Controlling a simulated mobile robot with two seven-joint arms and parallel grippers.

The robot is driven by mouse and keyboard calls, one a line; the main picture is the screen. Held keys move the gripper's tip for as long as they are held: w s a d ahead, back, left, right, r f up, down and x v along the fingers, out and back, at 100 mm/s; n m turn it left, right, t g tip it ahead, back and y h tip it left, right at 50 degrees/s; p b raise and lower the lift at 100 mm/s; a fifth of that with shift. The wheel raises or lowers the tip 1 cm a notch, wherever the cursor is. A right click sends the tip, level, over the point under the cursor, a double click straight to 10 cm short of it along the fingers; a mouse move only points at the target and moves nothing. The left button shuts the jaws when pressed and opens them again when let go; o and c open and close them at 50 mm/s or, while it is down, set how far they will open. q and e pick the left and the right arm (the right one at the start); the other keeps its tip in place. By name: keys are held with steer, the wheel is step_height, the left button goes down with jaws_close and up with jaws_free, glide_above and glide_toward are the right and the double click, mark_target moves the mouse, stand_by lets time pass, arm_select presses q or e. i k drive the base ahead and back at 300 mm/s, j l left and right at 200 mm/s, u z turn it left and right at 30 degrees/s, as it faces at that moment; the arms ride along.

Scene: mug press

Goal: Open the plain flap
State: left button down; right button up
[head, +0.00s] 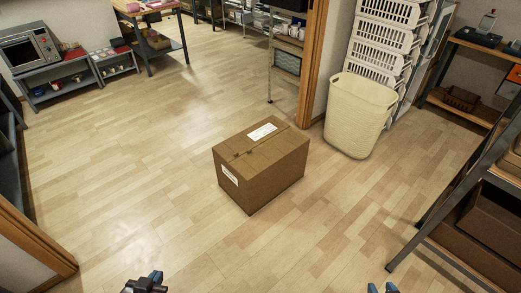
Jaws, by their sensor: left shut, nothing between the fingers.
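A brown cardboard box (275,180) sits on the wood floor in the middle of the head view, with its top closed. A seam runs across the top. The flap on the far side carries a white label, and the plain flap (270,151) on the near right side has none. Both flaps lie flat. My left gripper (146,283) is at the bottom edge, shut and empty, well short of the box. My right gripper (382,288) is at the bottom edge right of centre, its fingertips apart and nothing between them. Most of both arms is out of view.
A cream basket (358,116) stands behind the box to the right, near a wooden door post (313,65). Stacked white crates (383,40) are behind it. A dark shelf (480,200) stands at the right. The floor around the box is clear.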

mark_target(256, 161)
steer(key=i+j, duration=0.3)
steer(key=i, duration=0.15)
steer(key=i+j+u, duration=0.1)
steer(key=i+j, duration=0.2)
steer(key=i, duration=0.15)
steer(key=i+j, duration=0.3)
steer(key=i, duration=0.15)
steer(key=i+j+u, duration=0.15)
steer(key=i, duration=0.35)
steer(key=k+j, duration=0.05)
steer(key=j, duration=0.05)
